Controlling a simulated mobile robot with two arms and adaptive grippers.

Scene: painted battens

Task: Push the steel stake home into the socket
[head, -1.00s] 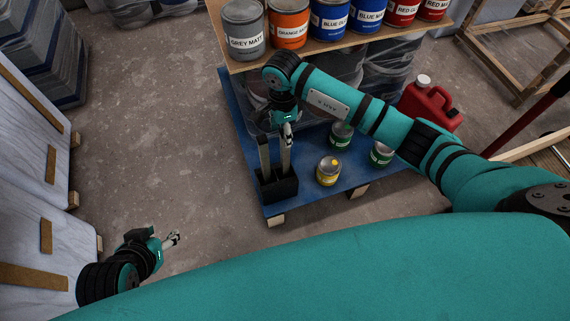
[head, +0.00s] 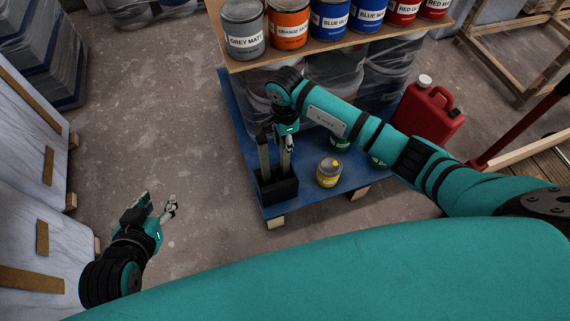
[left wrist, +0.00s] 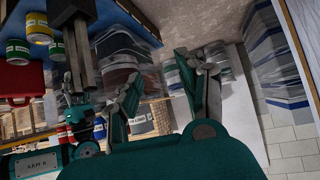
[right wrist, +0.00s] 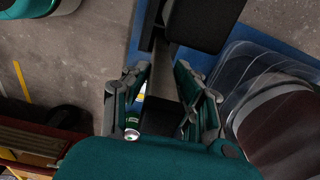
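Two upright grey bars rise from a black socket block (head: 278,188) at the corner of a blue pallet. The right-hand bar, the steel stake (head: 286,162), stands under my right gripper (head: 289,147); its top is hidden. The socket block shows in the left wrist view (left wrist: 70,10). My left gripper (head: 172,207) is open and empty, away at the left.
The blue pallet (head: 325,195) carries a yellow can (head: 329,172), green cans and wrapped drums behind. A shelf of paint tins (head: 288,24) overhangs the back. A red jerrycan (head: 425,110) stands right. White wrapped stacks line the left; the floor between is clear.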

